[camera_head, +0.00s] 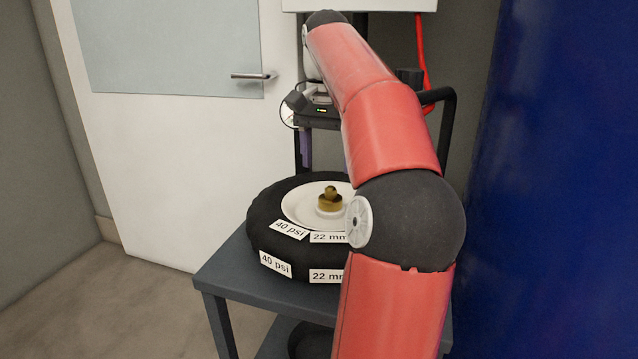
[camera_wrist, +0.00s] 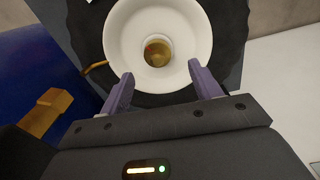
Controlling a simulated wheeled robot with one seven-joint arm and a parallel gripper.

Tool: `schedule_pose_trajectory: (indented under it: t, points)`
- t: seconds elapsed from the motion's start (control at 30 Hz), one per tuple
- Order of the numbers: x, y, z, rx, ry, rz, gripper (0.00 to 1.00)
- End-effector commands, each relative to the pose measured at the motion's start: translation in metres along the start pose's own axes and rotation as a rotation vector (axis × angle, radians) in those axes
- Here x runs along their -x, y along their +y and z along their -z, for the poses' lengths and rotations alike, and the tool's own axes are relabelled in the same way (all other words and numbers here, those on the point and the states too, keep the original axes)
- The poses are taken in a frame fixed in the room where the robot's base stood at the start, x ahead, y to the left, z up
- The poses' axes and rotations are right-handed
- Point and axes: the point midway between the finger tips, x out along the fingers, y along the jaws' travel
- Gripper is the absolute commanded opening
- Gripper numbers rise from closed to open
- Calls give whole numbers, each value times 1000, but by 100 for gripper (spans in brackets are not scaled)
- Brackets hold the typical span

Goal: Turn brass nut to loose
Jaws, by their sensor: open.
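The brass nut (camera_head: 330,200) sits on a white hub in the middle of a black bumper wheel (camera_head: 262,212) with a white disc. In the wrist view the nut (camera_wrist: 158,53) shows as a round brass piece inside the white ring (camera_wrist: 120,35). My gripper (camera_wrist: 160,70) is open, with two purple fingers apart and nothing between them. In the wrist view the fingertips appear just below the nut, one to each side. In the head view my gripper is above and behind the wheel, partly hidden by my red arm. The wheel's right side is hidden too.
The wheel lies on a dark grey table (camera_head: 225,275). A thin brass stem (camera_wrist: 95,68) shows beside the ring, and a brass-coloured bar (camera_wrist: 46,112) at left. A white door (camera_head: 180,150) stands behind; a blue surface (camera_head: 560,180) is at right. A red hose (camera_head: 421,50) hangs behind.

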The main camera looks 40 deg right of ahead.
Motion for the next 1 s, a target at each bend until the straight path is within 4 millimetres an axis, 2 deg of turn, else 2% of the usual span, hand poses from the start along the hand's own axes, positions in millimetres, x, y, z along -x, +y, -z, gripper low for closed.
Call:
schedule_pose_trajectory:
  t: [0.17, 0.4, 0.53, 0.7, 0.93, 1.0]
  points:
    - [-14, 9, 5, -24, -9, 9, 63]
    - [-54, 8, 4, -23, -9, 7, 63]
    - [-68, 8, 4, -22, -8, 8, 63]
    - [-76, 7, 4, -21, -6, 9, 63]
    - [-76, 7, 4, -20, -6, 9, 63]
    - [-76, 7, 4, -20, -6, 9, 54]
